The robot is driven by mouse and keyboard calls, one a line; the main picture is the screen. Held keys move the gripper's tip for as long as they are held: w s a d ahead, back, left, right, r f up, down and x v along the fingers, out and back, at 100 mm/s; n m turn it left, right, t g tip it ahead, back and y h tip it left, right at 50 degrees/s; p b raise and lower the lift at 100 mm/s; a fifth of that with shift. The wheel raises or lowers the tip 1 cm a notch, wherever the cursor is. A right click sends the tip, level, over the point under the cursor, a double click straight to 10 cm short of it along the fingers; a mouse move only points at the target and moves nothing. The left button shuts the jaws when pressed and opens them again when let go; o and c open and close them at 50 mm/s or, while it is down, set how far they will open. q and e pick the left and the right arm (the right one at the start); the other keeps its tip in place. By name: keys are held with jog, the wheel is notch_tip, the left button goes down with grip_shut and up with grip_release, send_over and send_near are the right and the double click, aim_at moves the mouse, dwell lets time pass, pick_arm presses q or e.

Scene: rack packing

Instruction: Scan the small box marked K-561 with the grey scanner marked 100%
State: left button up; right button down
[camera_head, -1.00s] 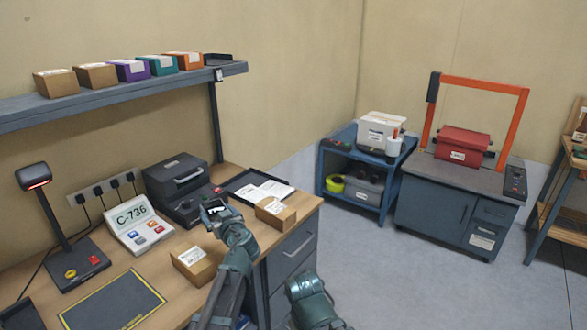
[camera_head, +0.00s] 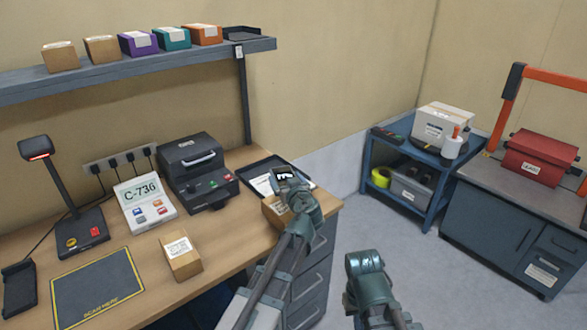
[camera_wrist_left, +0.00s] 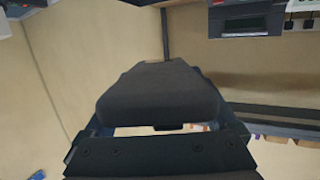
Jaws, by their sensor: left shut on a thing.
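My left gripper (camera_head: 288,185) is shut on a dark handheld device with a small lit screen (camera_head: 284,176), which looks like the scanner. It is held above the right end of the desk. In the left wrist view the device is a dark grey block (camera_wrist_left: 160,92) between the fingers; no 100% mark can be read. A small brown box (camera_head: 181,257) with a white label lies on the desk. Another brown box (camera_head: 272,213) is partly hidden behind my left gripper. Neither label is legible, so I cannot tell which is K-561.
The desk holds a scan mat (camera_head: 98,290), a lamp-like stand (camera_head: 75,225), a C-736 display (camera_head: 145,205), a dark machine (camera_head: 197,175) and a black tray (camera_head: 252,170). Several boxes stand on the shelf (camera_head: 150,67).

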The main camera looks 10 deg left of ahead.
pick_arm(q)
notch_tip(320, 180, up, 3)
jog(key=shift+s+a+r+p, duration=0.1)
jog(key=shift+p, duration=1.05)
notch_tip(320, 180, down, 4)
jog(key=b, duration=0.3)
jog(key=shift+r, duration=0.2)
jog(key=shift+r, duration=0.1)
